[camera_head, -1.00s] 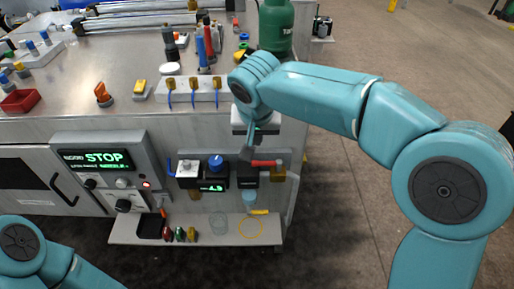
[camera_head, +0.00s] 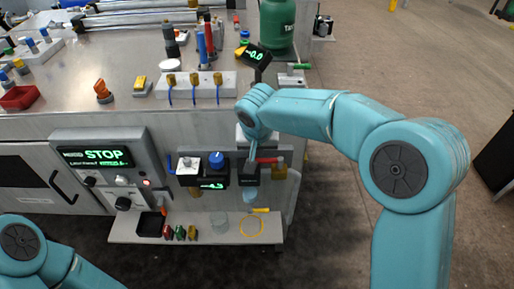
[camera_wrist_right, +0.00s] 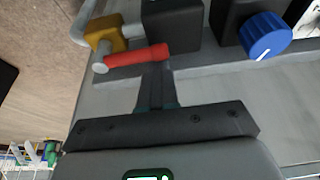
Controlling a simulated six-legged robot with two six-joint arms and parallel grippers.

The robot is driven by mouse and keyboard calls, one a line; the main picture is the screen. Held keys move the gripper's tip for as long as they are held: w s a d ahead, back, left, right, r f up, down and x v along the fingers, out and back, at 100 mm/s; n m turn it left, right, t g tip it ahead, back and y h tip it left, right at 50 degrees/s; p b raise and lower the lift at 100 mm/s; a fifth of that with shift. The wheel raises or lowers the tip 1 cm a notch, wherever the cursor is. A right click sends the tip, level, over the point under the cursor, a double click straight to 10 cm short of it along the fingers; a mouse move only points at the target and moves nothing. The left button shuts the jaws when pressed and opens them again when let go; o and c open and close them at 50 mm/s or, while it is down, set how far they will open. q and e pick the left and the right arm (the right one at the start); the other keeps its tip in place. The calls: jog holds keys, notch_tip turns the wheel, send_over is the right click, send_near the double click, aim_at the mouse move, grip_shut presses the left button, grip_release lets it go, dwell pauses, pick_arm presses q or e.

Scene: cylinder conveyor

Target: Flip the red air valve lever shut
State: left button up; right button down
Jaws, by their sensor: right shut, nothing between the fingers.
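The red valve lever (camera_head: 268,160) lies roughly level across the front of the bench, beside a brass valve body (camera_head: 280,172). The wrist view shows the red lever (camera_wrist_right: 136,56) with the brass body (camera_wrist_right: 106,36) at its left and a pipe behind. My right gripper (camera_head: 251,166) is shut and empty at the lever's left end. In the wrist view its fingers (camera_wrist_right: 155,75) reach up to the lever's right part; I cannot tell whether they touch. My left gripper is out of view; only part of that arm shows at the lower left.
A black box with a blue knob (camera_head: 216,159) sits left of the lever; the knob (camera_wrist_right: 264,36) is close in the wrist view. A STOP panel (camera_head: 100,155) is further left.

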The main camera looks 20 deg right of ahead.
jog(key=shift+s, duration=0.1)
jog(key=shift+s+a+n+y, duration=0.2)
jog(key=shift+s+n+y, duration=0.25)
jog(key=shift+n, duration=0.65)
jog(key=n, duration=0.1)
jog(key=s+n+y, duration=0.1)
jog(key=shift+s+a+r+n+p, duration=0.1)
jog(key=shift+s+a+n+p, duration=0.05)
jog(key=shift+s+n+p, duration=0.15)
jog(key=s+d+n+g+y+p, duration=0.1)
jog(key=s+n, duration=0.4)
jog(key=n, duration=0.5)
jog(key=shift+s+d+n+g+y+p, duration=0.35)
jog(key=shift+d+y+p, duration=0.45)
jog(key=shift+d, duration=0.3)
jog(key=shift+s+d, duration=0.1)
jog(key=shift+d, duration=0.05)
